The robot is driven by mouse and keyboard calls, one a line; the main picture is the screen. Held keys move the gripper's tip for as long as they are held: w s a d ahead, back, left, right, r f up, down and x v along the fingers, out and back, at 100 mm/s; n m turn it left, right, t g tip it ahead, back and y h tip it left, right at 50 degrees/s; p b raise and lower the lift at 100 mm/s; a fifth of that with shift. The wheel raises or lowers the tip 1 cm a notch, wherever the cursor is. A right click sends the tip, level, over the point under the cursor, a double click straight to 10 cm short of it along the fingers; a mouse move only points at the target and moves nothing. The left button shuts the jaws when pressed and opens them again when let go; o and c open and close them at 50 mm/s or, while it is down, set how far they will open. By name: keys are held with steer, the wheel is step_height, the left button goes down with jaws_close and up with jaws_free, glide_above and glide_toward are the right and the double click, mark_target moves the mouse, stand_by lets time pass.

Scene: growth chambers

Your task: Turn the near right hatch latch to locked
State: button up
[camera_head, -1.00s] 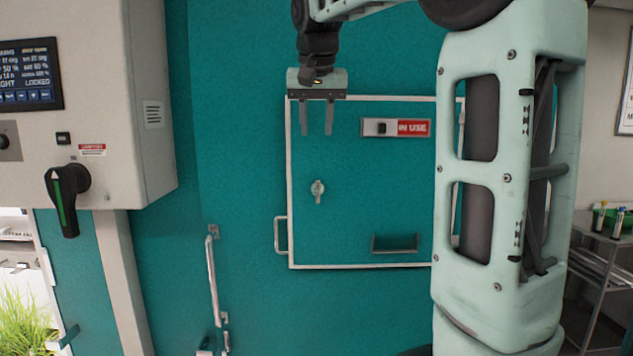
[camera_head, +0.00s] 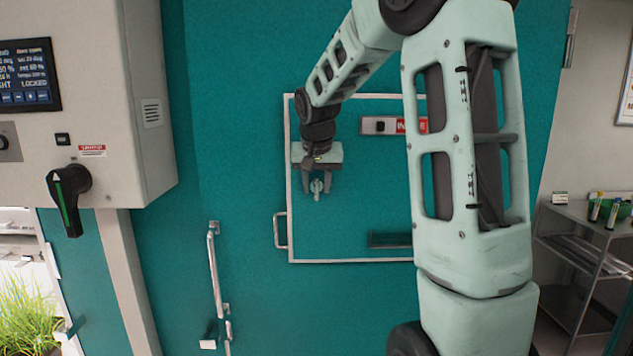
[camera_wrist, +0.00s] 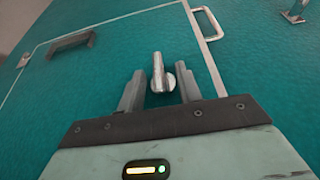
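The hatch is a teal panel with a pale frame (camera_head: 287,180) in the teal wall. Its latch (camera_head: 316,187) is a small metal turn knob on a round base, and its lever looks roughly upright. The latch also shows in the wrist view (camera_wrist: 158,75), between and just beyond the fingertips. My gripper (camera_head: 316,192) is at the latch, with its fingers open on either side of it. In the wrist view the fingers (camera_wrist: 161,88) stand apart with a gap on both sides of the latch. I cannot tell whether either finger touches it.
An IN USE slider (camera_head: 380,125) is partly hidden by my arm. A control box with a green-striped rotary handle (camera_head: 68,200) juts out at left. A trolley (camera_head: 590,235) stands at right.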

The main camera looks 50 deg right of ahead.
steer(key=shift+w+d+f, duration=0.1)
steer(key=shift+f, duration=0.3)
steer(key=shift+c, duration=0.3)
jaws_close()
